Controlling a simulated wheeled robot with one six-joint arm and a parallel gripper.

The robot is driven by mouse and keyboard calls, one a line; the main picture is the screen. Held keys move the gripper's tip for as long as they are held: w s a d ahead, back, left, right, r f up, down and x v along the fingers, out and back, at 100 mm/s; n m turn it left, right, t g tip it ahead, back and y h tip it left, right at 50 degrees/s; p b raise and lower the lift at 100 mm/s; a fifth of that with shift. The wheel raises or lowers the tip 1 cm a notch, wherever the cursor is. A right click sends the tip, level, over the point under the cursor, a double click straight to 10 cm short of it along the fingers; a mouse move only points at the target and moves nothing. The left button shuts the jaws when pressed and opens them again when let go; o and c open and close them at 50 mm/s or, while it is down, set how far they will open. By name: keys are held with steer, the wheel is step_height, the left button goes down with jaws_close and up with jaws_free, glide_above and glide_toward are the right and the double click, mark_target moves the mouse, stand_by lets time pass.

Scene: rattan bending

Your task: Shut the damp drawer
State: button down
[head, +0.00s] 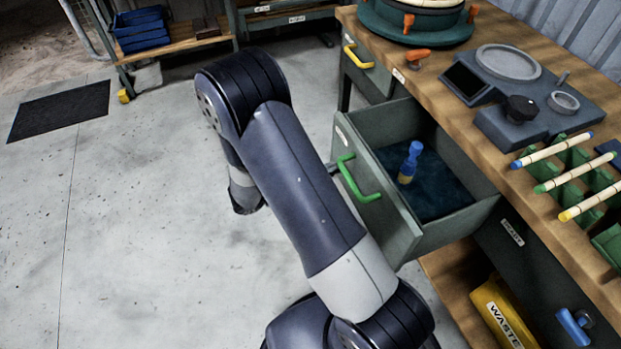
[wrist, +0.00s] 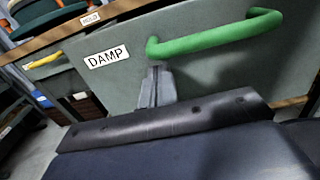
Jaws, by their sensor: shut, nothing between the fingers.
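The damp drawer (head: 430,242) stands pulled out from under the bench, its grey-green front facing left. A green bar handle (head: 352,182) is on that front. In the wrist view the front carries a white DAMP label (wrist: 106,57), and the green handle (wrist: 215,38) runs above and right of my gripper (wrist: 156,75). My gripper is shut and empty, its fingertips close to the drawer front just under the handle's left end; I cannot tell whether they touch. In the head view my arm hides most of the gripper.
The wooden bench (head: 455,105) holds a grey fixture (head: 540,105) and several coloured-tipped rods on a green rack (head: 585,170). A drawer with a yellow handle (head: 358,56) sits farther back. A yellow WASTE bin (head: 497,312) is below.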

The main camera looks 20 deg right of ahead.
mark_target(375, 156)
steer(key=shift+d, duration=1.3)
steer(key=shift+d, duration=0.1)
steer(key=w+d, duration=0.1)
steer(key=d, duration=2.2)
steer(key=shift+b, duration=0.3)
steer(key=shift+d+r, duration=0.15)
steer(key=shift+r, duration=0.05)
steer(key=a, duration=1.4)
steer(key=shift+s+a+f, duration=0.2)
steer(key=shift+s, duration=0.1)
